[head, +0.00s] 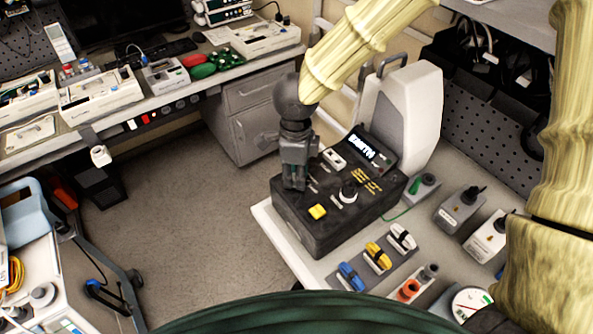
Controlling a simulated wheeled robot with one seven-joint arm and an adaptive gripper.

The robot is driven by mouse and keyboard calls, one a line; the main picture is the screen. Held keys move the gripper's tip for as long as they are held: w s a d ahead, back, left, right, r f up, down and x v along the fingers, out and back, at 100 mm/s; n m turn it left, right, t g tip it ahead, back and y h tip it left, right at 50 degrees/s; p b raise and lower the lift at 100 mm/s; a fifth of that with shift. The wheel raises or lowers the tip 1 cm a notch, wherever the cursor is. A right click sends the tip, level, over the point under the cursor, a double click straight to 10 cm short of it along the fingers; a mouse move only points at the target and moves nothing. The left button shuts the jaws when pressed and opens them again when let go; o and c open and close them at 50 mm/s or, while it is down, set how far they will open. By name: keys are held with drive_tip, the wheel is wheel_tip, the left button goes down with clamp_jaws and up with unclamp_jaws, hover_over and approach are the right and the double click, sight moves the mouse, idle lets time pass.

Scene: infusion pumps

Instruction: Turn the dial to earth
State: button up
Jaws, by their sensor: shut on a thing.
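The black tester box (325,215) stands on the light bench, with a lit display (362,145) whose text I cannot read surely. My gripper (293,186) points down at the left part of its top panel. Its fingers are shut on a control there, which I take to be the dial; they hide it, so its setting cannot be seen. A yellow button (317,212) is near the front edge, and a white switch (333,159) is behind.
A white upright housing (403,112) rises behind the box. Blue, yellow and white clips (377,255) lie in front, and grey adapters (460,208) sit to the right. A cluttered workbench (200,85) is at the back left. The floor between is clear.

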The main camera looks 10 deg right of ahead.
idle(0.4)
drive_tip(key=o, duration=1.1)
drive_tip(key=shift+c, duration=0.2)
drive_tip(key=shift+r, duration=0.15)
wheel_tip(320, 180, up, 12)
